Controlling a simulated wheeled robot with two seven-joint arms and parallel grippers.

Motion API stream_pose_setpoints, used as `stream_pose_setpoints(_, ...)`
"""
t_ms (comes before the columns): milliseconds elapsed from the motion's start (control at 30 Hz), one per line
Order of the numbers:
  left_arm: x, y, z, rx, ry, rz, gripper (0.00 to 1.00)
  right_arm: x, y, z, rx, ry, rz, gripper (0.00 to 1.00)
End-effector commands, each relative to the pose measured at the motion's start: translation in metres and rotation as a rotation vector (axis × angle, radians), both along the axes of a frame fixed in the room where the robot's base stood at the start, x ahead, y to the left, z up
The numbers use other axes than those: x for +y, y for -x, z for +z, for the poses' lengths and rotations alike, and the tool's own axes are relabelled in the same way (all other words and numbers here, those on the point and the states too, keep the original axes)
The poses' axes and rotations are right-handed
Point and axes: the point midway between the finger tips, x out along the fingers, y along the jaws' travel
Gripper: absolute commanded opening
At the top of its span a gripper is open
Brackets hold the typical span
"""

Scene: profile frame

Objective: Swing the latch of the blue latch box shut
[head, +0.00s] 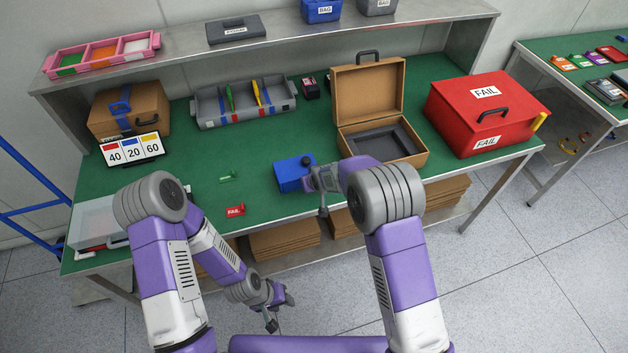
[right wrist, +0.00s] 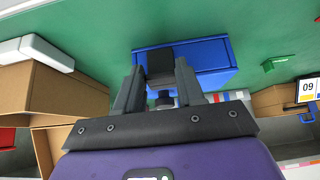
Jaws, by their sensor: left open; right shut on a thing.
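The blue latch box (head: 289,176) sits on the green table top, left of the open brown case. It also shows in the right wrist view (right wrist: 210,60). My right gripper (head: 312,176) is at the box's right side. In the right wrist view its fingers (right wrist: 158,76) are on either side of the dark latch (right wrist: 160,56) at the box and are shut on it. Part of the box is hidden behind the gripper. The latch's exact angle is hard to tell. My left gripper (head: 272,312) is open and empty, low in front of the table edge.
The open brown case (head: 410,148) stands just right of the box, and a red FAIL box (head: 470,115) farther right. A green piece (head: 228,178) and a red FAIL tag (head: 235,211) lie to the left. A grey divided tray (head: 210,113) stands behind.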

Motion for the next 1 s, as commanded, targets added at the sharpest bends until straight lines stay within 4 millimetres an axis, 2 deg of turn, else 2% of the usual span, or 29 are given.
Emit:
stream_pose_setpoints(200, 0.0, 0.0001, 0.0124, 0.0, 0.0, 0.0, 0.43, 0.0021, -0.0067, 0.005, 0.08, 0.028, -0.001, 0.08)
stream_pose_setpoints(467, 0.0001, 0.0001, 0.0133, 0.0, 0.0, 0.0, 0.43, 0.0024, -0.0071, 0.0034, 0.105, 0.039, -0.001, 0.08)
stream_pose_setpoints(500, 0.0, 0.0001, 0.0132, 0.0, 0.0, 0.0, 0.43, 0.0024, -0.0071, 0.0034, 0.105, 0.039, -0.001, 0.41)
stream_pose_setpoints(633, 0.0, 0.0001, 0.0132, 0.0, 0.0, 0.0, 0.43, 0.0023, -0.0069, 0.0032, 0.105, 0.039, -0.001, 0.61)
stream_pose_setpoints(667, 0.0001, 0.0001, 0.0133, 0.0, 0.0, 0.0, 0.43, 0.0022, -0.0068, 0.0032, 0.105, 0.039, -0.001, 0.64)
stream_pose_setpoints(1000, 0.0, 0.0, 0.014, 0.0, 0.0, 0.0, 0.43, 0.0016, -0.0048, 0.0081, 0.104, 0.038, -0.001, 0.64)
